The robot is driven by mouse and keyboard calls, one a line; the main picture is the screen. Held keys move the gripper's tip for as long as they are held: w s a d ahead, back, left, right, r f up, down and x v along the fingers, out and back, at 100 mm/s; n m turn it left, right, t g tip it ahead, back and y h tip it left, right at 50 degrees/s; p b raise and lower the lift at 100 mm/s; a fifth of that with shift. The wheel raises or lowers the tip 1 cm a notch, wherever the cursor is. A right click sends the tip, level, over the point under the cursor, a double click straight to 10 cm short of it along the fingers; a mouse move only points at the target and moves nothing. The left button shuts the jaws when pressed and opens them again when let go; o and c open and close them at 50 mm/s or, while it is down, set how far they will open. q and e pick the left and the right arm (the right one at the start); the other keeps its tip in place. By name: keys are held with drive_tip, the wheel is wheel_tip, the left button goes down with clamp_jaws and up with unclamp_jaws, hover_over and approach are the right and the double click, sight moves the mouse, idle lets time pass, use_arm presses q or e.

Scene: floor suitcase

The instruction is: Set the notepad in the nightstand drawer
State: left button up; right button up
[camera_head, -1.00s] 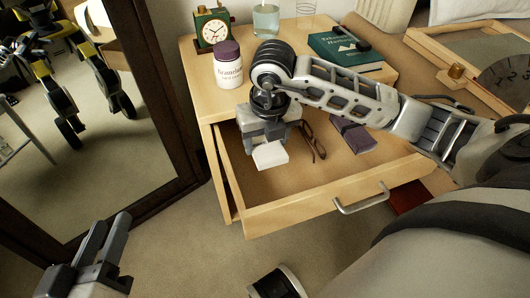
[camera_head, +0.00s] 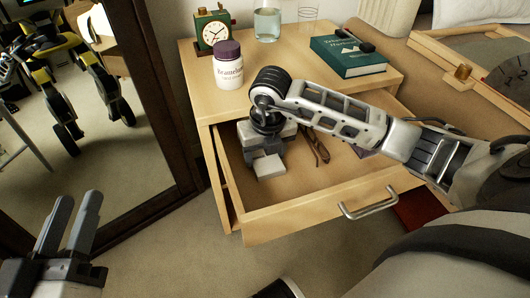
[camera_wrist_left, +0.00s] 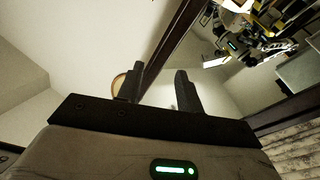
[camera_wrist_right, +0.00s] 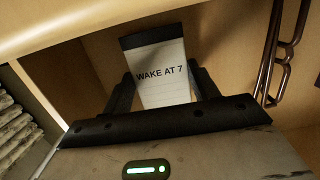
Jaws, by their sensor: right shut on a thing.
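The notepad (camera_wrist_right: 160,72) is white with a dark top band and reads "WAKE AT 7" in the right wrist view. My right gripper (camera_wrist_right: 163,90) is shut on it, with a finger on each side. In the head view the white notepad (camera_head: 269,167) is low inside the open nightstand drawer (camera_head: 320,205), toward its left side. Whether it touches the drawer floor I cannot tell. My left gripper (camera_head: 72,222) is open and empty at the lower left, away from the nightstand; its fingers are apart in the left wrist view (camera_wrist_left: 160,90).
Glasses (camera_head: 317,148) and a dark item (camera_head: 362,151) lie in the drawer right of my gripper. The nightstand top (camera_head: 215,99) holds a clock (camera_head: 213,32), a jar (camera_head: 228,66), a glass of water (camera_head: 267,22) and a green book (camera_head: 348,58). A mirror (camera_head: 100,120) stands at left.

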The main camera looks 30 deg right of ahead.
drive_tip(key=o, duration=1)
drive_tip(key=shift+f, duration=0.1)
